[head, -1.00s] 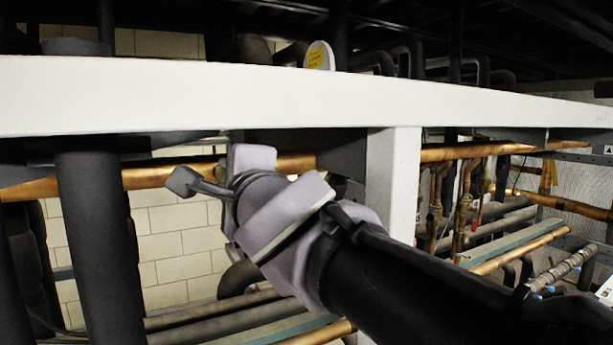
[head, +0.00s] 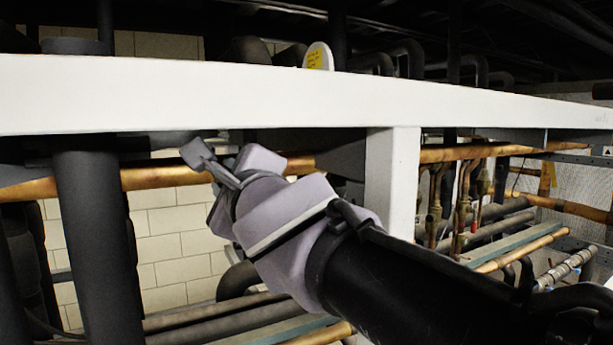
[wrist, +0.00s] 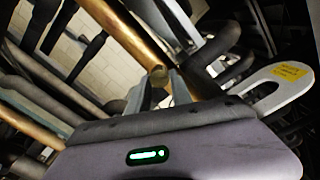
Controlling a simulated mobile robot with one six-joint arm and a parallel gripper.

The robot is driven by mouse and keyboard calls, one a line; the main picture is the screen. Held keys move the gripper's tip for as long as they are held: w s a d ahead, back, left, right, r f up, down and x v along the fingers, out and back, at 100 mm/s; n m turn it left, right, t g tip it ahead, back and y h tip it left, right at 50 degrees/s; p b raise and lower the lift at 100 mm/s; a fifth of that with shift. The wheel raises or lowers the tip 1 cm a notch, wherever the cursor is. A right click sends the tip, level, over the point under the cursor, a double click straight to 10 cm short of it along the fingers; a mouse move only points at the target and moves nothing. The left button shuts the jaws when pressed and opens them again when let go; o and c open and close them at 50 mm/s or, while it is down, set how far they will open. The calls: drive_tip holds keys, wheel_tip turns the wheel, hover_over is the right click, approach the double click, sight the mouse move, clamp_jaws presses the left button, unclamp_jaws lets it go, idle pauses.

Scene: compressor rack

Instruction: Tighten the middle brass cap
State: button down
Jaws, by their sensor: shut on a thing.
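In the wrist view a round brass cap (wrist: 158,76) sits between the two grey fingers of my gripper (wrist: 160,88), at the end of or beside a copper pipe. The fingers are shut on the cap. Whether it is the middle cap cannot be told, as no row of caps shows there. In the head view my wrist (head: 275,215) reaches up under the white beam.
A white beam (head: 200,95) crosses above my wrist, with a white post (head: 392,185) to the right. A dark vertical pipe (head: 95,240) stands left. A copper pipe (head: 165,177) runs behind my wrist. A pale tag (wrist: 270,85) with a yellow label is near the gripper.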

drive_tip(key=c, duration=1.1)
unclamp_jaws()
drive_tip(key=shift+c, duration=0.2)
